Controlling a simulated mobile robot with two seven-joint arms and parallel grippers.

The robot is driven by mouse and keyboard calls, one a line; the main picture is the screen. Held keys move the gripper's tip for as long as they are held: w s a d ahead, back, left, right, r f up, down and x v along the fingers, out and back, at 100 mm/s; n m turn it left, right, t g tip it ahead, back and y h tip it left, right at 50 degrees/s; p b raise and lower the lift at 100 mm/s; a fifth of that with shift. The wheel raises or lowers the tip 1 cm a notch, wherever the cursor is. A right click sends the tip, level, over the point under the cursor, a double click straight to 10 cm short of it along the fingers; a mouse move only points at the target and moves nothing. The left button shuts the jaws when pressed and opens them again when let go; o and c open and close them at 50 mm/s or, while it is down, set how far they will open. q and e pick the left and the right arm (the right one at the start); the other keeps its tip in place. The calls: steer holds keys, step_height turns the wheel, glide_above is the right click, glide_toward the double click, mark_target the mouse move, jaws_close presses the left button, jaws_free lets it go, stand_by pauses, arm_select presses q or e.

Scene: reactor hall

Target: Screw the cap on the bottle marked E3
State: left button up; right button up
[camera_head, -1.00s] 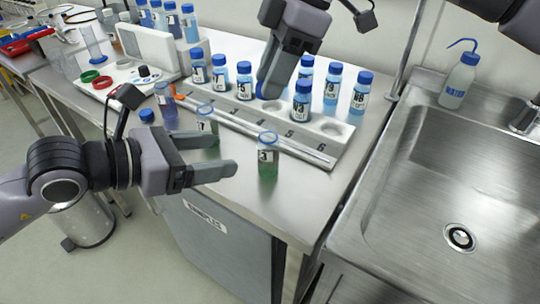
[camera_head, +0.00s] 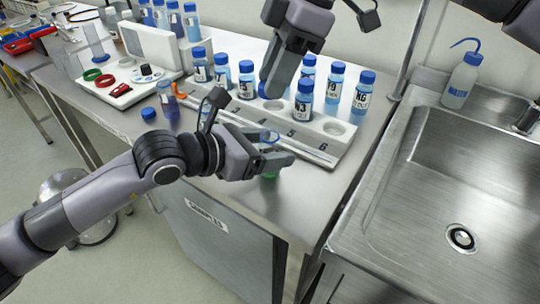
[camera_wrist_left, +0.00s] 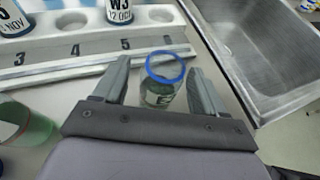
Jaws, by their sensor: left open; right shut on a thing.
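The open bottle with a blue ring at its mouth stands on the bench in front of the rack; its mouth (camera_head: 269,136) shows above my left gripper. My right gripper (camera_head: 268,92) is above the rack, shut on a small blue thing (camera_head: 262,89), apparently a cap, mostly hidden by the fingers.
A white rack (camera_head: 325,150) with numbered slots holds several blue-capped bottles behind my left gripper. Another greenish bottle (camera_wrist_left: 25,130) stands left in the wrist view. A loose blue cap (camera_head: 148,113) lies on the bench. A sink (camera_head: 460,190) is at the right.

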arm_select(q)
steer(key=shift+w+d+f, duration=0.1)
steer(key=shift+d, duration=0.05)
jaws_close()
arm_select(e)
glide_above(263, 134)
steer(key=d, duration=0.2)
steer(key=shift+w+f, duration=0.25)
steer(key=shift+f, duration=1)
steer(key=shift+w+f, duration=0.2)
steer(key=shift+f, duration=1)
steer(key=shift+f, duration=0.85)
steer(key=shift+f, duration=0.6)
